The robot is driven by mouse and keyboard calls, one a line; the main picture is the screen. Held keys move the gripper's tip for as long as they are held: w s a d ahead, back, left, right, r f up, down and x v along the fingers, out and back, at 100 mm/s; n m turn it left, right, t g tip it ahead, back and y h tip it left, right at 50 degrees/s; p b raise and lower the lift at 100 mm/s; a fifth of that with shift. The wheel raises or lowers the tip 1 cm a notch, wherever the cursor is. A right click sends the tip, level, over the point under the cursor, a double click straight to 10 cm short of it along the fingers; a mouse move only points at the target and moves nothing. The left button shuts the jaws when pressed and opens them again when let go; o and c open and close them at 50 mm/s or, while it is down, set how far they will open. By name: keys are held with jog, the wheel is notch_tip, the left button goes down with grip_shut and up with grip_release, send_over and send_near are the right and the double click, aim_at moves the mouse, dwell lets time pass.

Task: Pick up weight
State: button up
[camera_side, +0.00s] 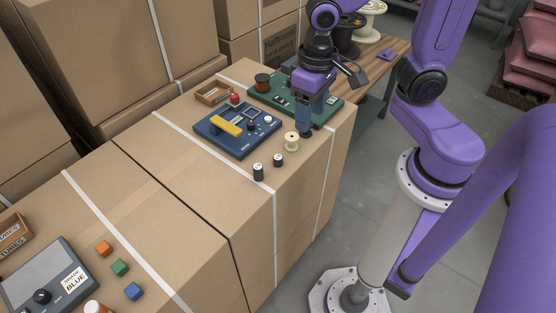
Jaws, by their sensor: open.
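I cannot tell for certain which object is the weight. Two small dark cylinders with pale tops, a front one (258,173) and a smaller one (278,160), stand upright on the cardboard box top. A cream spool (291,142) stands just behind them. My gripper (305,131) points down close to the right of the cream spool, near the box's right edge. It looks apart from the dark cylinders. Its fingertips are small and dark here, and I see nothing clearly held in them.
A blue board (238,146) with a yellow bar (226,122) lies left of the gripper. A green board (328,112) lies behind. A wooden tray (211,92) sits at the back. Coloured cubes (120,267) and a grey device (45,281) are at front left. Box top between is clear.

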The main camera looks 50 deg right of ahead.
jog(key=w+f+m, duration=0.2)
jog(key=w+m, duration=0.4)
jog(key=m, duration=1.1)
send_over(278, 157)
notch_tip(278, 157, down, 3)
jog(key=f, duration=1.2)
jog(key=shift+w+d+f, duration=0.1)
jog(key=shift+w+d, duration=0.15)
jog(key=shift+d, duration=0.05)
jog(key=shift+s+a+f, duration=0.15)
jog(key=shift+s+f, duration=0.05)
jog(key=shift+f, duration=0.65)
jog(key=shift+s+a+f, duration=0.1)
jog(key=shift+s+f, duration=0.05)
jog(key=shift+f, duration=0.7)
jog(key=shift+w+f, duration=0.1)
jog(key=shift+f, duration=0.85)
grip_shut()
